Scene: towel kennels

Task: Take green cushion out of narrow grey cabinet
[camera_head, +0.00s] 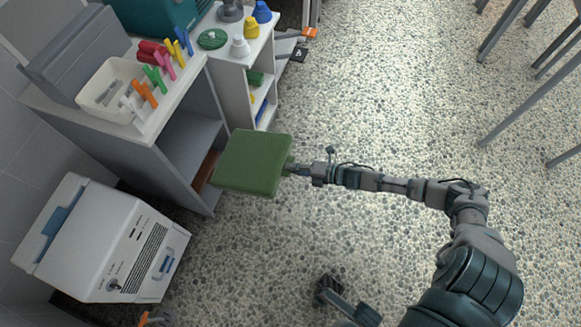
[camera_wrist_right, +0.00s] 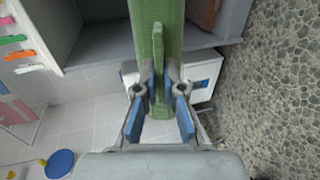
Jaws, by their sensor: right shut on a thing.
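The green cushion (camera_head: 253,162) is a flat square in the head view, in front of the open side of the narrow grey cabinet (camera_head: 187,140). My right gripper (camera_head: 294,170) is shut on the cushion's right edge. In the right wrist view the cushion (camera_wrist_right: 157,40) stands edge-on between the fingers of the right gripper (camera_wrist_right: 159,95). The cabinet's shelf and opening (camera_wrist_right: 95,40) lie behind it. The cushion hides part of the opening, so I cannot tell whether its far edge is fully clear. At the bottom of the head view a dark gripper (camera_head: 330,290) shows partly; its fingers are unclear.
A white basket (camera_head: 108,88) and coloured clothespegs (camera_head: 163,60) stand on the cabinet top. A white shelf unit (camera_head: 236,85) with bottles stands behind. A white box-like machine (camera_head: 105,240) is at the lower left. The pebbled floor (camera_head: 390,110) is clear at the right, with grey table legs beyond.

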